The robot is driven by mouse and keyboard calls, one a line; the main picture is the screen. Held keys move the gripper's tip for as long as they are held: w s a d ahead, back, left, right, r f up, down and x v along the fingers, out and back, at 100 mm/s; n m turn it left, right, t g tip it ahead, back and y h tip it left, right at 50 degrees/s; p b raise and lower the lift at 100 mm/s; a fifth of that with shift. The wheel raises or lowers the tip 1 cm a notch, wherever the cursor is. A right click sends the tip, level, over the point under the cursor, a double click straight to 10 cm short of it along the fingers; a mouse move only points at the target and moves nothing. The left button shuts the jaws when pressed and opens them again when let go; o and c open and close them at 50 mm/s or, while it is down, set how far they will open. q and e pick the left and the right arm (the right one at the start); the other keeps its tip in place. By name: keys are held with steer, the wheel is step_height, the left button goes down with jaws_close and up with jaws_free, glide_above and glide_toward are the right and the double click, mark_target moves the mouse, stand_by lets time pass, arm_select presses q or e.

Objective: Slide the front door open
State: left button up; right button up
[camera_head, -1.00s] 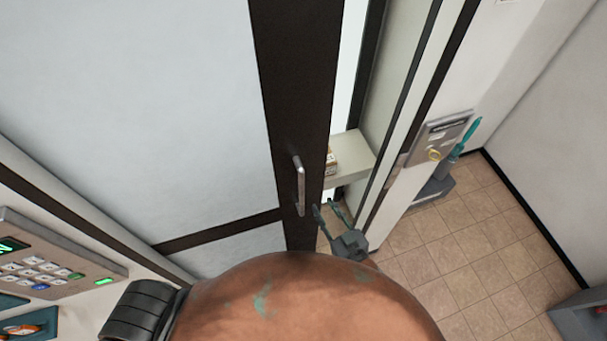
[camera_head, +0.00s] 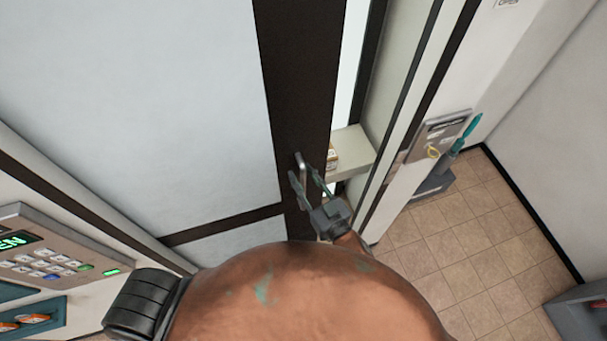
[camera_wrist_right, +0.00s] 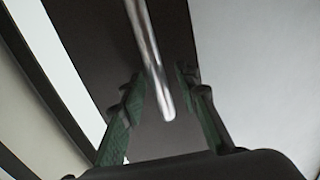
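The front door (camera_head: 150,90) has pale panels and a dark brown frame, with a bright gap along its right edge. Its silver bar handle (camera_head: 301,163) is on the dark upright. My right gripper (camera_head: 305,176) is at the handle, with one finger on each side of it. In the right wrist view the handle (camera_wrist_right: 148,50) runs down between the two green-padded fingertips (camera_wrist_right: 160,75), with space visible beside the bar, so the gripper is open around it. The lower handle is hidden by the gripper in the head view. My left gripper is not in view.
A keypad panel (camera_head: 60,250) with a lit green display is on the wall at left. Right of the door gap are a pale shelf (camera_head: 352,150) and a wall-mounted metal plate (camera_head: 440,130).

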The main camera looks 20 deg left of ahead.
steer(key=shift+c, duration=0.5)
jaws_close()
